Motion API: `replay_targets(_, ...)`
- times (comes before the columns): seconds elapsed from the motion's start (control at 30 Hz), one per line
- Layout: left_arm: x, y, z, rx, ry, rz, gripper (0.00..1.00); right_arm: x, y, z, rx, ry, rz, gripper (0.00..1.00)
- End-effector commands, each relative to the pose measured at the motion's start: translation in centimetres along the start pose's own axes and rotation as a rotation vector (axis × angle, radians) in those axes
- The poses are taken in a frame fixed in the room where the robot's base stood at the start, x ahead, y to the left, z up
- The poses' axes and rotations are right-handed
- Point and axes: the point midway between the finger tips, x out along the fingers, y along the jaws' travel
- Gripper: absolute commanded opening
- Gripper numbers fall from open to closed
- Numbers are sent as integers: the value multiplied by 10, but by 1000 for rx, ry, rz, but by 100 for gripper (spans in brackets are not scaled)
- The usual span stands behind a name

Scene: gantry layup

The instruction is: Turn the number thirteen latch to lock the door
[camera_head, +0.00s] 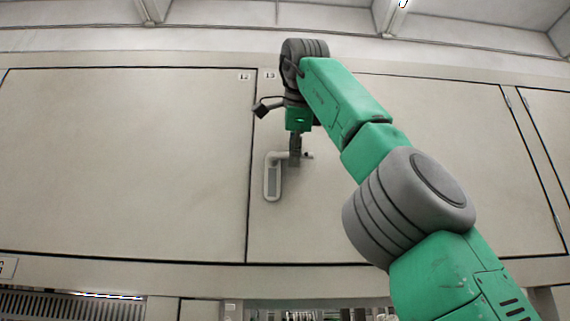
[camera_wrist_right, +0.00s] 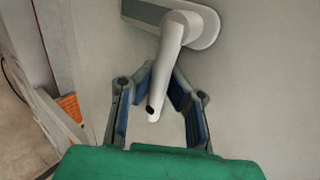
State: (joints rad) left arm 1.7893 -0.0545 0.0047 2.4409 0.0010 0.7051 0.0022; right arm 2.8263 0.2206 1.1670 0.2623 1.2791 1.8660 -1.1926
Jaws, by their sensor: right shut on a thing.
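The number thirteen latch (camera_head: 272,182) is a pale grey handle on the door (camera_head: 400,185), below the label 13 (camera_head: 270,76). In the head view its long plate hangs down and its lever runs right from the plate's top. My right gripper (camera_head: 299,159) reaches down from above and is shut on the lever. In the right wrist view the lever of the latch (camera_wrist_right: 172,55) runs between the blue-padded fingers of the right gripper (camera_wrist_right: 160,95). The lever's dark-tipped end shows between them. My left gripper is not in view.
A wide closed panel marked 12 (camera_head: 130,165) lies left of the door, with a dark seam between. Lower compartments and a vent (camera_head: 70,305) run along the bottom. In the right wrist view an orange patch (camera_wrist_right: 70,106) shows at left.

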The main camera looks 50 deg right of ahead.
Motion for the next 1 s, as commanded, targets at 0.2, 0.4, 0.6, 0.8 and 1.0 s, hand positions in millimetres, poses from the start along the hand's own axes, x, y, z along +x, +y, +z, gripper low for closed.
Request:
replay_targets(0.2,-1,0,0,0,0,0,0,-8,-2,1,-17,7,-16,0)
replay_targets(0.4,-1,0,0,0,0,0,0,-9,-1,2,-17,9,-18,0)
replay_targets(0.6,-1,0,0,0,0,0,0,-9,0,3,-17,10,-16,34)
replay_targets(0.8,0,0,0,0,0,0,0,-2,-1,1,-15,10,-7,34)
replay_targets(1.0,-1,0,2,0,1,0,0,4,-2,-2,-13,10,-2,34)
